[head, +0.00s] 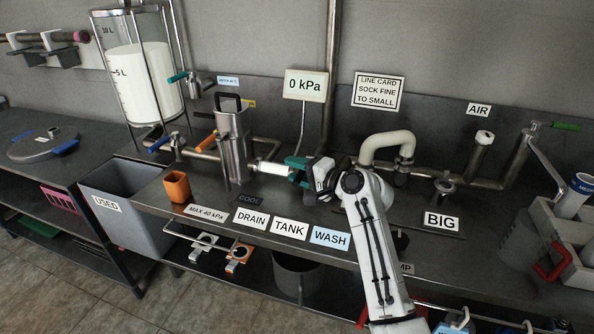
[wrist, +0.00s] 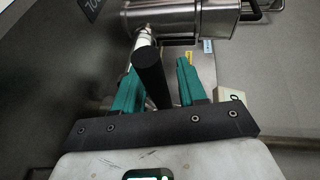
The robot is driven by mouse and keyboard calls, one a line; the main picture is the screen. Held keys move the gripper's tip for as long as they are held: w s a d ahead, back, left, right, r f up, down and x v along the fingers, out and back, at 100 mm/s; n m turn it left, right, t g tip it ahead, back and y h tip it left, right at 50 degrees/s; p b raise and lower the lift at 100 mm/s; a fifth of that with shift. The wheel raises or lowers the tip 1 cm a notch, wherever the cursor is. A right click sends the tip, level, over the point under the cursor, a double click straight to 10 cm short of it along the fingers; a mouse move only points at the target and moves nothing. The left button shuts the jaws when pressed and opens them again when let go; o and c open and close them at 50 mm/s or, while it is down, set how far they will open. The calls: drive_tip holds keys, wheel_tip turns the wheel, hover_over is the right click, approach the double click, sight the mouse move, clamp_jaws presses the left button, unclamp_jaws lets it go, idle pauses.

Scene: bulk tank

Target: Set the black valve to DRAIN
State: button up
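The black valve handle (wrist: 152,75) shows in the wrist view as a dark round bar. It runs from a pale fitting beside a steel housing (wrist: 190,28) back between my fingers. My gripper (wrist: 160,68) is open around it, with a clear gap on the right and little on the left. In the head view my gripper (head: 292,171) has teal fingers and is to the right of the upright steel housing (head: 233,150); the handle is hidden there. Signs reading DRAIN (head: 251,219), TANK (head: 290,228) and WASH (head: 330,238) stand along the bench front.
A gauge sign (head: 305,86) reads 0 kPa. A tank (head: 139,85) of white liquid stands at the back left. An orange cup (head: 177,186) is near the bench edge, with a grey USED bin (head: 127,205) beside it. A cream curved pipe (head: 386,142) rises right of my gripper.

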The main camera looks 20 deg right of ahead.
clamp_jaws()
idle(0.3)
